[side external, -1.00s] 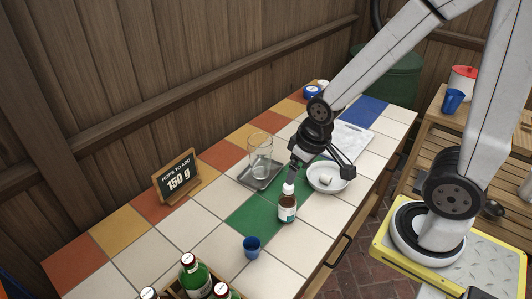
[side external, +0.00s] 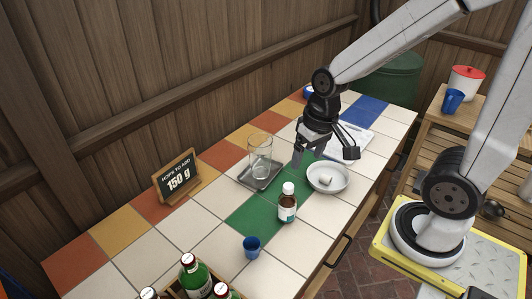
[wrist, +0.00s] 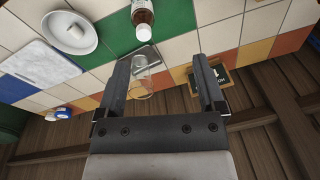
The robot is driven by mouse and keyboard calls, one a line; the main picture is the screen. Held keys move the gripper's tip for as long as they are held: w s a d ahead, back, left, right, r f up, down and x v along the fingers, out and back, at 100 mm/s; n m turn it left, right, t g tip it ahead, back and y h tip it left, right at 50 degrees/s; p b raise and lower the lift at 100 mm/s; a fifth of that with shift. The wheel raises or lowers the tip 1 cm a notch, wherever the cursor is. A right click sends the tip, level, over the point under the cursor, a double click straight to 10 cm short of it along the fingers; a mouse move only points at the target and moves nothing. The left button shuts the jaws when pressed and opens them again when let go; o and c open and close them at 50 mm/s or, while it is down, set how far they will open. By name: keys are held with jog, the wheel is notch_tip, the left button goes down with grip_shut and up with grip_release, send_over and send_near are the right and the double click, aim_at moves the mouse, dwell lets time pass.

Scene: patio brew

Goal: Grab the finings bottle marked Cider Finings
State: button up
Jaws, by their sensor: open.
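A small brown bottle (side external: 288,207) with a white cap and a pale label stands upright on the green tiles. Its label is too small to read in the side view. In the wrist view the bottle (wrist: 143,17) shows at the top edge, partly cut off, beyond the fingertips. My gripper (side external: 312,158) is open and empty, raised above the table behind the bottle and apart from it. In the wrist view the gripper's two fingers (wrist: 158,62) are spread wide with nothing held between them.
A white bowl (side external: 343,187) with a small white item is to the right. A blue cup (side external: 252,246) and a crate of bottles (side external: 177,290) are nearer. A sign (side external: 178,178) stands behind.

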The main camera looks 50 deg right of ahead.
jog(key=s+f+m+g+y, duration=0.1)
jog(key=m+y, duration=0.1)
jog(key=m, duration=0.2)
notch_tip(320, 180, up, 2)
jog(key=m+t+y, duration=0.7)
jog(key=m+t, duration=0.2)
jog(key=m, duration=1.1)
send_over(291, 185)
jog(key=s+d, duration=0.3)
jog(key=d, duration=0.1)
jog(key=shift+g, duration=0.3)
jog(key=f, duration=1.6)
jog(key=shift+s+a+f, duration=0.1)
jog(key=shift+a+f, duration=0.05)
jog(key=shift+a, duration=0.05)
jog(key=shift+f, duration=0.6)
jog(key=shift+x, duration=1.3)
jog(key=shift+a, duration=0.1)
